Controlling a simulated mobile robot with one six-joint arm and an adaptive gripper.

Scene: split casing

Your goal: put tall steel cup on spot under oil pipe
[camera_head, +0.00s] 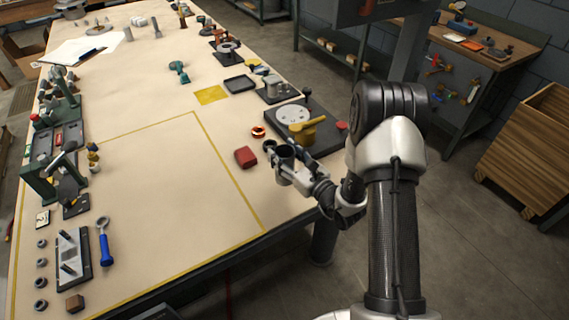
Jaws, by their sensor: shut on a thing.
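My gripper (278,165) is over the right edge of the long table, shut on a grey steel cup (286,155). The cup looks upright, with its open top facing up. The gripper hides part of its side, and I cannot tell whether its base touches the table. Just behind it is a dark base plate (330,137) with a pale round disc (293,114), a brass-yellow part (306,125) with an arm, and a black upright post (307,95). I cannot make out for certain which part is the oil pipe or where the spot under it is.
A small dark ring (269,145), a copper-coloured ring (258,132) and a red block (245,157) lie left of the cup. A red button (341,126) is to the right. The yellow-outlined table area (170,190) is mostly clear.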

